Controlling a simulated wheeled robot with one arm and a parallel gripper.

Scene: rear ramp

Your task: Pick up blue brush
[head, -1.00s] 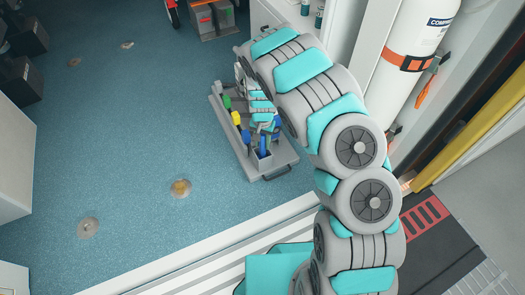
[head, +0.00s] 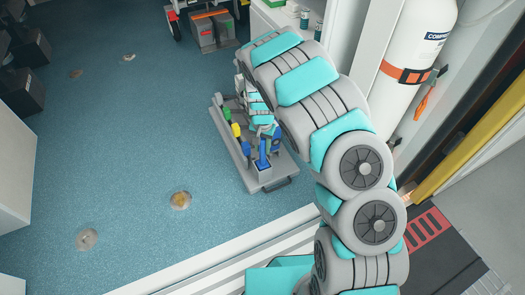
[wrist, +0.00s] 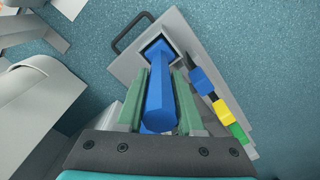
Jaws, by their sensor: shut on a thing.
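The blue brush (wrist: 160,95) stands in a square socket at one end of a grey caddy (wrist: 128,68), its thick handle pointing toward the wrist camera. My gripper (wrist: 160,92) has its two green-grey fingers on either side of this handle, shut on it. In the head view the blue brush (head: 263,156) shows low in the socket of the caddy (head: 288,178). The brush's lower end is hidden inside the socket. My arm covers most of the gripper in the head view.
Blue, yellow (wrist: 222,108) and green (wrist: 237,130) handles stand in a row along the caddy's side, close to my gripper. A black carry handle (wrist: 130,32) is at the caddy's end. The blue floor (head: 110,150) to the left is mostly clear. A white cylinder (head: 415,60) stands at right.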

